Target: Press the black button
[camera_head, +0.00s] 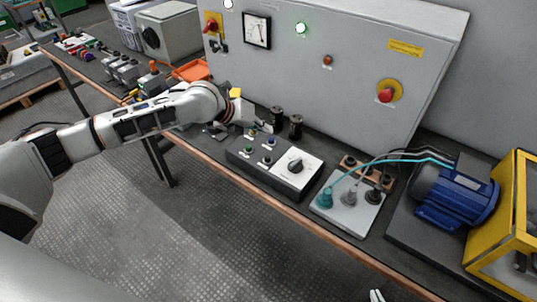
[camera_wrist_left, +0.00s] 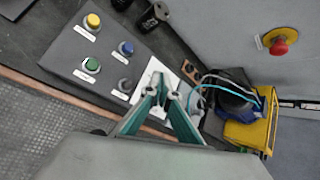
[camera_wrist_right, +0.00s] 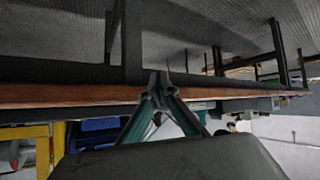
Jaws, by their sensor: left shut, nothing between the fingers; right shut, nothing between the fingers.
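The black button (camera_head: 267,160) is on the dark sloped control box (camera_head: 240,158), close to the blue button (camera_head: 271,141) and green button (camera_head: 248,149). In the left wrist view the black button (camera_wrist_left: 125,85) lies just left of my left fingers, below the blue button (camera_wrist_left: 126,47) and right of the green one (camera_wrist_left: 92,66). My left gripper (camera_head: 266,127) is shut and empty, at the box's back edge in the head view; contact with the box cannot be told. My right gripper (camera_head: 376,295) is shut and empty at the bottom edge, away from the box.
A white plate with a rotary knob (camera_head: 295,165) adjoins the buttons. Two black cylinders (camera_head: 296,126) stand behind. A plate with cable plugs (camera_head: 349,199) and a blue motor (camera_head: 455,197) are to the right. The grey cabinet (camera_head: 330,60) rises behind. The bench's wooden edge (camera_head: 300,220) runs in front.

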